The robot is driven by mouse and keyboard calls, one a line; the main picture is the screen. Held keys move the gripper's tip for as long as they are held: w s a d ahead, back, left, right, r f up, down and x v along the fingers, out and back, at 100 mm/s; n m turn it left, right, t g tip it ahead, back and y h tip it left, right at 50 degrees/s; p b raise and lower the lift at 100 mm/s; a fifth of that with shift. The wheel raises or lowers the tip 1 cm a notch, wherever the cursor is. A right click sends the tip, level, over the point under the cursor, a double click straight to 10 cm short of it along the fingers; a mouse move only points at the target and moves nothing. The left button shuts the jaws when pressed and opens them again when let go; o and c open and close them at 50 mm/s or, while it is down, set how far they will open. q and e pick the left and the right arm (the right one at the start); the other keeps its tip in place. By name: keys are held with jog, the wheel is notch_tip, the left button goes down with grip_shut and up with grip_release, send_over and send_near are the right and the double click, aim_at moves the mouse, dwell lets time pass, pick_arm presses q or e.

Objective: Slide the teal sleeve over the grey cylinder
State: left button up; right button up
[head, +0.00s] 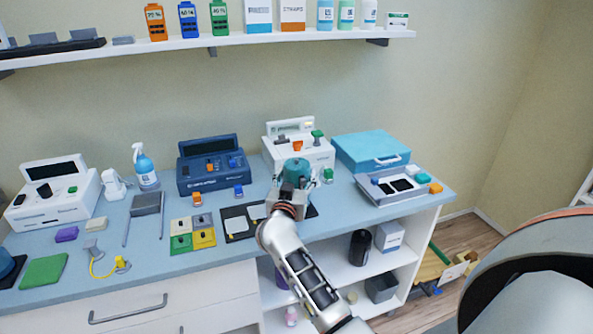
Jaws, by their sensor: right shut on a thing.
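The teal sleeve (296,171) is a short round piece above the right part of the counter, in front of a white device. My right gripper (294,186) is shut on it, and the wrist and fingers hide its lower part. I cannot make out the grey cylinder clearly; it may be hidden behind the sleeve or the gripper. I cannot tell whether the sleeve touches anything below it. My left gripper is not in view.
The white device (316,153) stands behind the gripper, with a dark blue device (213,177) to its left. A teal case (362,158) and a grey tray (370,189) are on the right.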

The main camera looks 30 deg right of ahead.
dwell(0.7)
jog(key=shift+p, duration=0.7)
jog(key=shift+a+f, duration=0.1)
jog(key=shift+f, duration=0.35)
dwell(1.1)
jog(key=o, duration=1.4)
jog(key=shift+s+f, duration=0.1)
